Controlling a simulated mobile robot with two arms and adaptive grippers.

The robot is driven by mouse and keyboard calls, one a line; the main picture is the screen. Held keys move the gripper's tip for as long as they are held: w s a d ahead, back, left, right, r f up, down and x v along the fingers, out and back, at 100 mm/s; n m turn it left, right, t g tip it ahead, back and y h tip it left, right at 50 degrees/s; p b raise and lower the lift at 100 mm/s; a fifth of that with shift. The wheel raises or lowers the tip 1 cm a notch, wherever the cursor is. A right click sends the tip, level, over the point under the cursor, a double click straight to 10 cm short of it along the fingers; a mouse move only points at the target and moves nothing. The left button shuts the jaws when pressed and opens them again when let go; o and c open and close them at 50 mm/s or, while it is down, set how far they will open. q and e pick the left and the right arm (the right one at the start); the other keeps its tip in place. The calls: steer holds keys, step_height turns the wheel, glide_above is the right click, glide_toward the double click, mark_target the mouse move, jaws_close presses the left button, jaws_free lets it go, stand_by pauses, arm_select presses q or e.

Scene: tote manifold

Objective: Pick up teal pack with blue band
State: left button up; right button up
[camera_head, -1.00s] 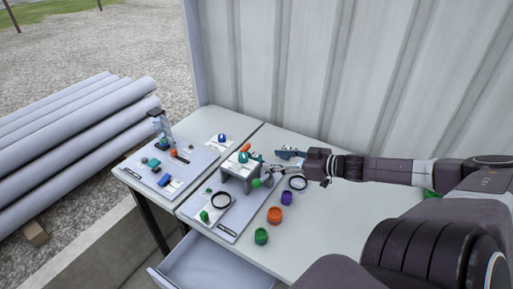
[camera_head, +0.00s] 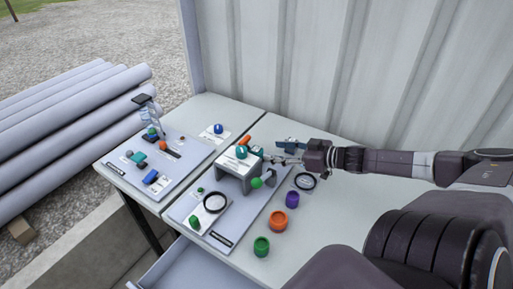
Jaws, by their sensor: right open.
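A teal piece with some blue on it (camera_head: 290,145) lies at the back of the right table, just behind my right gripper. It looks like the teal pack with the blue band, but it is too small to be sure of the band. My right gripper (camera_head: 274,160) reaches in from the right, open, with its thin fingers pointing left towards the grey stand (camera_head: 235,180). Its fingers look empty and apart from the pack. Another teal block (camera_head: 138,160) lies on the left board. My left gripper is not in view.
The stand carries a round teal piece (camera_head: 241,152); a green ball (camera_head: 257,183) is at its front. A corrugated wall (camera_head: 300,70) rises behind.

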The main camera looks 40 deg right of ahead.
mark_target(258, 150)
steer(key=shift+b+x, duration=0.55)
steer(key=shift+x, duration=0.4)
steer(key=shift+b+x, duration=1.15)
steer(key=shift+x, duration=0.1)
steer(key=shift+b+x, duration=0.85)
steer(key=shift+x, duration=0.5)
steer(key=shift+s+a, duration=0.1)
steer(key=shift+a, duration=0.05)
steer(key=c, duration=1.3)
steer(key=shift+r, duration=0.15)
step_height(258, 150, up, 8)
steer(key=p, duration=0.4)
steer(key=shift+p, duration=0.4)
step_height(258, 150, up, 12)
steer(key=p, duration=1)
